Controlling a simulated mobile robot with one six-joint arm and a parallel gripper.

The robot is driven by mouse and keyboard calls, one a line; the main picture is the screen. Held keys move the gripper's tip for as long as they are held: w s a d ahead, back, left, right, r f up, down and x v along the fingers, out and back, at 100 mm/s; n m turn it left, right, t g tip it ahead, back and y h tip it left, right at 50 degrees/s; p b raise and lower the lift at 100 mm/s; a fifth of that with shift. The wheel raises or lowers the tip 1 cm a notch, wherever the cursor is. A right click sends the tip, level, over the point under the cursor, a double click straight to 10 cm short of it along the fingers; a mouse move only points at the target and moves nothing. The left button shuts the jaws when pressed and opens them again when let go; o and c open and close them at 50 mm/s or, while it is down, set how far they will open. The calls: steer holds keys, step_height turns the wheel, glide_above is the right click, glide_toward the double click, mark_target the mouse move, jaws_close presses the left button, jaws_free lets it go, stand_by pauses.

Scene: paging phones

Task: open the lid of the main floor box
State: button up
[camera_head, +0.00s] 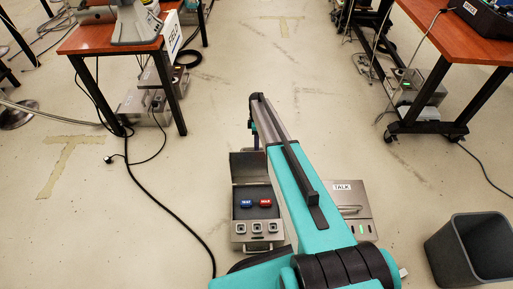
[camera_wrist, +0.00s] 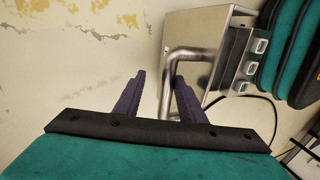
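A metal floor box (camera_head: 257,228) stands on the floor left of my arm, with several square switches on its front. Its lid (camera_head: 248,167) stands raised at the back, and a blue and a red labelled piece show inside. In the wrist view the metal lid (camera_wrist: 202,32) carries a bent bar handle (camera_wrist: 166,85). My gripper (camera_wrist: 160,85) is open; the handle lies between its dark fingers, nearer the right one, and contact cannot be told. In the head view the gripper (camera_head: 256,140) is behind the raised lid, mostly hidden by my arm.
A second metal box marked TALK (camera_head: 349,203) is right of my arm, partly covered. A dark bin (camera_head: 470,248) stands at the lower right. Tables (camera_head: 95,40) (camera_head: 480,45) stand on both sides. A black cable (camera_head: 165,205) runs along the floor. The floor behind is clear.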

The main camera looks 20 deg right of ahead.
steer(key=v, duration=1.2)
stand_by(0.3)
steer(key=s+a+r+m+t, duration=0.15)
steer(key=s+a+m, duration=0.3)
steer(key=s, duration=0.45)
steer(key=s+a+r+m+t+h, duration=0.1)
steer(key=s+a+r+m, duration=0.15)
steer(key=s+m, duration=0.45)
steer(key=s+a+r+m+t, duration=0.1)
steer(key=s+a+m, duration=0.25)
steer(key=s, duration=0.85)
steer(key=s+f+g, duration=0.4)
steer(key=s+f, duration=1.5)
steer(key=s, duration=0.3)
step_height(320, 180, up, 13)
steer(key=s+g+p, duration=0.1)
steer(key=s+p, duration=0.1)
steer(key=p, duration=1)
steer(key=shift+s+a+n, duration=0.3)
steer(key=shift+s+a, duration=0.05)
steer(key=shift+s+f, duration=0.1)
steer(key=shift+f, duration=0.05)
steer(key=shift+c, duration=0.6)
